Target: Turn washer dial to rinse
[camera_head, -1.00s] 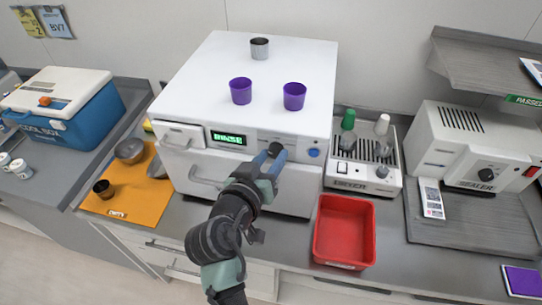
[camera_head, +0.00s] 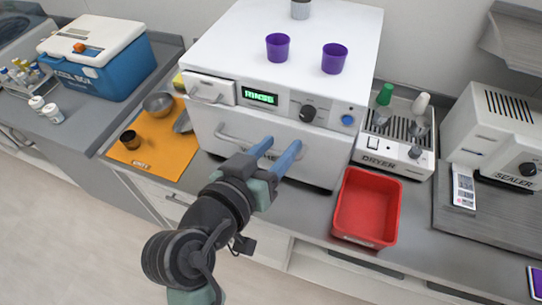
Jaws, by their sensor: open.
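The washer (camera_head: 225,128) is a white box on the counter with a handle on its front. Its black dial (camera_head: 308,113) is on the front panel, right of a green-lit display (camera_head: 261,97) that reads RINSE. The dial is fully in view, with nothing touching it. My gripper (camera_head: 279,150) is open and empty, with blue fingers apart. In the picture it is below and left of the dial, in front of the washer's lower front. A round blue button (camera_head: 347,119) is right of the dial.
Two purple cups (camera_head: 334,58) and a grey cup (camera_head: 301,9) stand on the washer. A red bin (camera_head: 367,208) and the dryer (camera_head: 394,149) are to the right. An orange mat (camera_head: 150,150) with bowls and a blue cool box (camera_head: 98,58) are to the left.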

